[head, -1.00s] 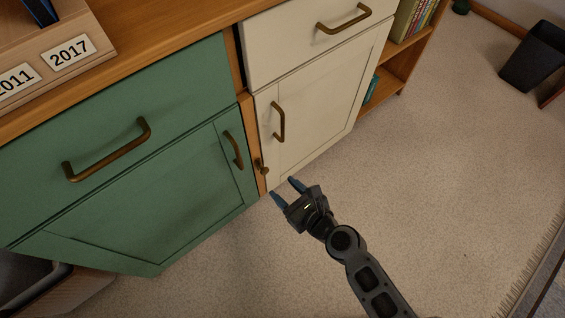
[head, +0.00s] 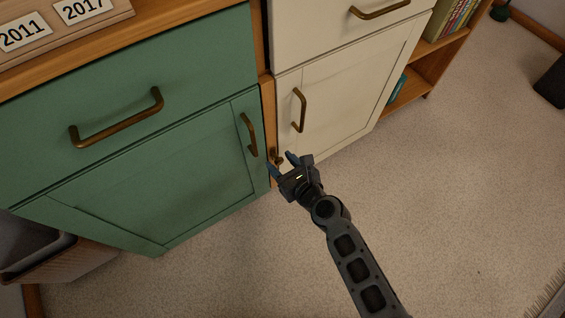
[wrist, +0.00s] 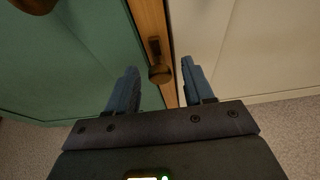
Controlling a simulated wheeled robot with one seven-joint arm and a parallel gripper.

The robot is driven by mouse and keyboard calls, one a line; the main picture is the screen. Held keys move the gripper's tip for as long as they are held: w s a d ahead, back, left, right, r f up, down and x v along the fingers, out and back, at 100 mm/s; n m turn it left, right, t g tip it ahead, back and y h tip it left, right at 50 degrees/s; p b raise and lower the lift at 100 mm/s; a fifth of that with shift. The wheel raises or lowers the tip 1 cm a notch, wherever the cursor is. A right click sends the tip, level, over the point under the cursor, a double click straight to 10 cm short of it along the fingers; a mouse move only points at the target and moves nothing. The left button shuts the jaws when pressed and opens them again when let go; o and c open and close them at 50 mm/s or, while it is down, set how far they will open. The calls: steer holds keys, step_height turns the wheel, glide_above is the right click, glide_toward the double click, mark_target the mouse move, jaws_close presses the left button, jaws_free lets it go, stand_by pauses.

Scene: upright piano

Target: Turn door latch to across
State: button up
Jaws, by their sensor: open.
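The door latch (head: 276,155) is a small bronze piece on the wooden strip between the green door (head: 190,185) and the cream door (head: 335,95). In the wrist view the latch (wrist: 158,68) shows a narrow upper part and a rounded knob at its lower end, pointing along the strip. My gripper (head: 281,163) is open at the latch. In the wrist view its two blue fingers (wrist: 158,85) stand to either side of the knob, with gaps on both sides. I cannot tell how far the fingertips reach in depth.
Bronze handles stick out from the green door (head: 249,134) and the cream door (head: 299,110), close to the latch. A basket (head: 60,255) stands at lower left. The carpet (head: 440,200) at right is clear.

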steer(key=shift+c, duration=0.5)
jaws_close()
